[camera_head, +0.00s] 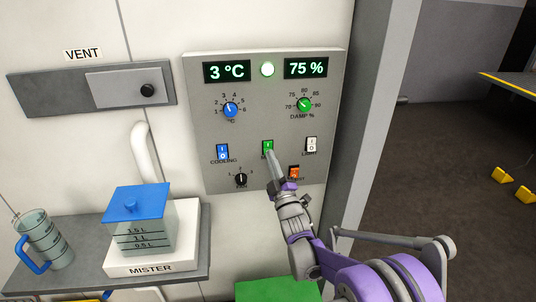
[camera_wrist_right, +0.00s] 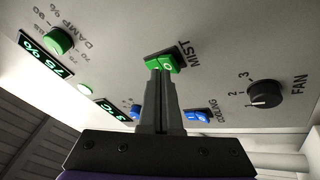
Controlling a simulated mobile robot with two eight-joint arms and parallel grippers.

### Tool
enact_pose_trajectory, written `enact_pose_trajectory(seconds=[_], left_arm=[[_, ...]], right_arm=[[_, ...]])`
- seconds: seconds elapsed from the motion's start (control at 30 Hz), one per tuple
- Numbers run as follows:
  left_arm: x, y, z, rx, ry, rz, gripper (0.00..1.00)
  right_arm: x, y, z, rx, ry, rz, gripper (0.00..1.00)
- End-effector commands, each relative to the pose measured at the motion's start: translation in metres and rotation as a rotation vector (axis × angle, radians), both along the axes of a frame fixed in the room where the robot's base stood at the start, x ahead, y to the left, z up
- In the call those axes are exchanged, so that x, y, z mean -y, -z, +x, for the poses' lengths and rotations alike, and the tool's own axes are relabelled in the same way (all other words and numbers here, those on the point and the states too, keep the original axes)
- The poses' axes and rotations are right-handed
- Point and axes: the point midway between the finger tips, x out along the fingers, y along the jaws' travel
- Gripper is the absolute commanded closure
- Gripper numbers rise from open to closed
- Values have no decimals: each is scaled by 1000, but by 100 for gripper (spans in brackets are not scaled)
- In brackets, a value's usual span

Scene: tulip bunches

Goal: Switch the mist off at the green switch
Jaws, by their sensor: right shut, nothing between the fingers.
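The green MIST switch (camera_head: 268,145) is on the grey control panel, below the lit round lamp (camera_head: 267,69). Its upper half with the I mark shows in the head view. In the right wrist view the green switch (camera_wrist_right: 172,62) shows its O mark, with part of it behind my fingertips. My right gripper (camera_head: 271,154) is shut and empty, its tips at the lower part of the switch. The shut fingers (camera_wrist_right: 160,75) also point at it in the right wrist view. I cannot tell whether they touch it. My left gripper is out of view.
A blue COOLING switch (camera_head: 222,152), white LIGHT switch (camera_head: 311,144), orange switch (camera_head: 294,172) and black FAN knob (camera_head: 241,179) surround the green switch. The displays read 3 °C (camera_head: 227,72) and 75 % (camera_head: 306,68). The mister (camera_head: 150,263) stands on a shelf at lower left.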

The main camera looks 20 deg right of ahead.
Motion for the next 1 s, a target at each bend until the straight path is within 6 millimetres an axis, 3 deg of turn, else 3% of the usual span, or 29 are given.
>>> enact_pose_trajectory(seconds=[1.0], left_arm=[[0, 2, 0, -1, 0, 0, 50]], right_arm=[[2, 3, 7, 0, 0, 0, 100]])
